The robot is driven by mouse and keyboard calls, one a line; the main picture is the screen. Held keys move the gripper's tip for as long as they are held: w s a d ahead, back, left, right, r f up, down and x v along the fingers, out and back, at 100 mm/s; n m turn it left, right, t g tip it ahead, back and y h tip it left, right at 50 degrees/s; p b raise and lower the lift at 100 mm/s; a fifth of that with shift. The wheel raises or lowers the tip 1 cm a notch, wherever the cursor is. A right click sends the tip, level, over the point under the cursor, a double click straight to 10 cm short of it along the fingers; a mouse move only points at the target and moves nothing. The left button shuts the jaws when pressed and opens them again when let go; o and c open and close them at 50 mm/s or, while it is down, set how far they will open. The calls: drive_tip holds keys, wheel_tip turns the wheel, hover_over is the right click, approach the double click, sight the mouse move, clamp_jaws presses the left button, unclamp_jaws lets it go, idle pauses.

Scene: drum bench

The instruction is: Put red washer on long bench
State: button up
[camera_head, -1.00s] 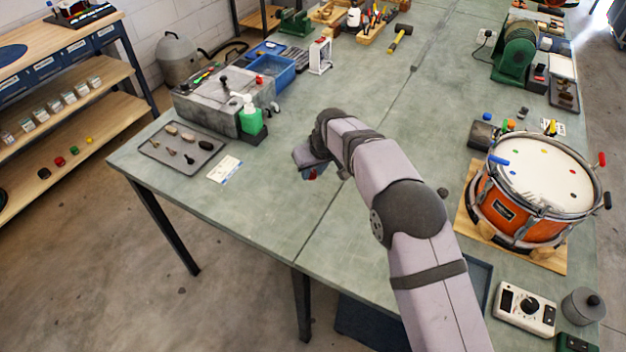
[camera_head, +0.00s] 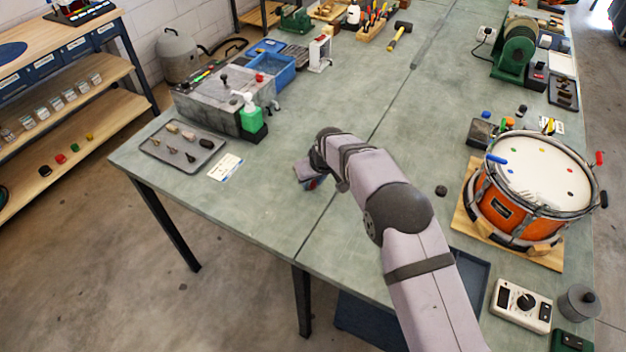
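The long bench (camera_head: 265,210) has a grey-green top and fills the middle of the view. My gripper (camera_head: 311,184) is low over the bench's front left part, partly hidden by my own wrist. A small patch of red and blue shows at its tip. I cannot tell whether the red is a washer held there or part of the gripper. The fingers are too small and covered to tell open from shut. No red washer shows clearly elsewhere on the bench.
An orange drum (camera_head: 507,212) on a wooden board stands at the right. A dark tray of small tools (camera_head: 163,152), a white card (camera_head: 225,167) and a green bottle (camera_head: 250,115) are left of my gripper. A small dark puck (camera_head: 441,190) lies right of my arm. Mid-bench is clear.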

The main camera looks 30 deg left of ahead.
drive_tip(key=o, duration=0.4)
drive_tip(key=shift+r+p, duration=0.1)
drive_tip(key=shift+p, duration=0.2)
drive_tip(key=b+v, duration=0.1)
drive_tip(key=v, duration=0.1)
drive_tip(key=b+v, duration=0.2)
drive_tip(key=v, duration=0.1)
drive_tip(key=shift+s+a+r, duration=0.15)
drive_tip(key=shift+r, duration=0.1)
drive_tip(key=shift+b+v, duration=0.3)
drive_tip(key=shift+v, duration=0.55)
